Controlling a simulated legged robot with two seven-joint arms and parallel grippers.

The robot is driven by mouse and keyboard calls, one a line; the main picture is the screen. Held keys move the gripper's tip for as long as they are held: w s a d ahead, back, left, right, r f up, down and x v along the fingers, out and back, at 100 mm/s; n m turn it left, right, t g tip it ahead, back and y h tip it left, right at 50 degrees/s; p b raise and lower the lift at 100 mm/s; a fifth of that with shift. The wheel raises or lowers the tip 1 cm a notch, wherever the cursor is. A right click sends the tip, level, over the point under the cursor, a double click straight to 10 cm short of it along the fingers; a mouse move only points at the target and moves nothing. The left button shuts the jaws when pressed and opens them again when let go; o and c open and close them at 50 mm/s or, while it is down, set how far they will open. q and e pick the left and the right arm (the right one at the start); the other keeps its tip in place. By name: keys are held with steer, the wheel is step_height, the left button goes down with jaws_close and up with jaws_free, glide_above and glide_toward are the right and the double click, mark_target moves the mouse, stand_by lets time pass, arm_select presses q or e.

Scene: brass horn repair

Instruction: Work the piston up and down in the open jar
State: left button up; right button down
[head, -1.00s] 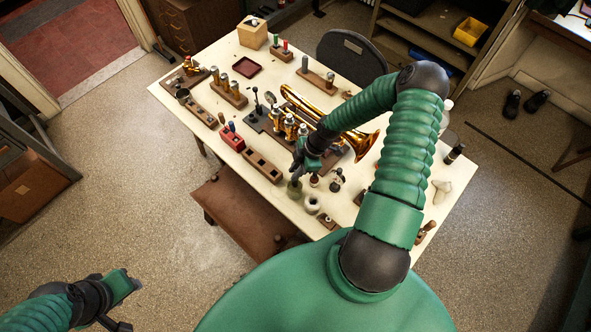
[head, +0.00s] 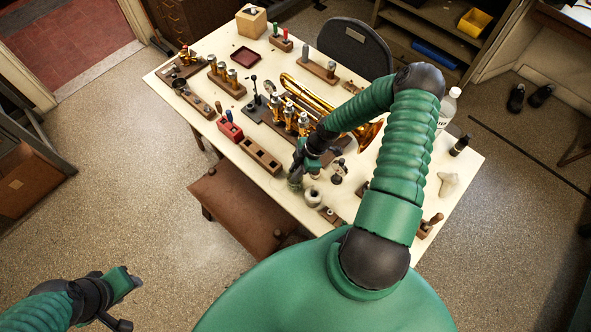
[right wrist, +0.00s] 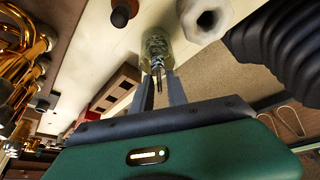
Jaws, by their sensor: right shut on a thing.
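The open jar (right wrist: 155,45) is small, greenish and see-through, and stands near the table's front edge. In the head view the jar (head: 294,184) is partly covered by my right gripper (head: 297,172). In the right wrist view my right gripper (right wrist: 159,80) is shut on the piston (right wrist: 157,66), a thin grey part whose far end is down in the jar. How deep it sits cannot be told exactly. My left gripper (head: 128,289) is at the lower left, off the table. Its fingers are not clear enough to tell open from shut.
A white round pot (head: 312,196) stands close right of the jar. A brass horn (head: 325,105) lies behind, on the table (head: 215,50). A wooden block with holes (head: 261,156) and a red block (head: 230,130) are to the left. A white bottle (head: 447,107) stands at right.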

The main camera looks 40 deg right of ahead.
steer(key=shift+r+p, duration=1.5)
steer(key=shift+r, duration=0.35)
stand_by(0.3)
stand_by(1.4)
steer(key=shift+f, duration=0.15)
